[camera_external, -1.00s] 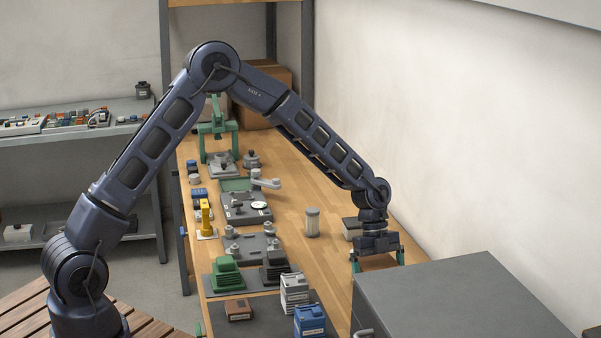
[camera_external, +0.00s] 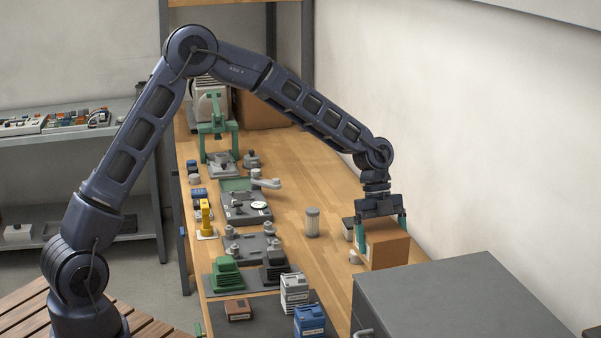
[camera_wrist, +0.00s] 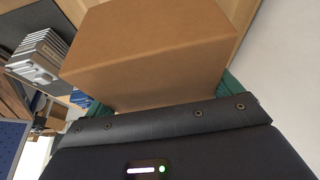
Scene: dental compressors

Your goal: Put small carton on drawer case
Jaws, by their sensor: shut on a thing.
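The small carton (camera_external: 388,250) is a plain brown box. My gripper (camera_external: 381,231) is shut on it from above, with a green finger on either side. The carton is behind the drawer case and looks raised to about the level of its top. In the wrist view the carton (camera_wrist: 150,50) fills the upper middle, between the green fingers (camera_wrist: 165,100). The drawer case (camera_external: 450,290) is a large grey box at the lower right with a bare flat top.
A grey cylinder (camera_external: 312,222) stands on the wooden bench left of the carton. Small grey parts (camera_external: 354,257) sit beside the carton. Blue (camera_external: 310,320), white (camera_external: 294,292) and green (camera_external: 226,274) blocks stand at the front left. A white wall (camera_external: 480,130) rises at the right.

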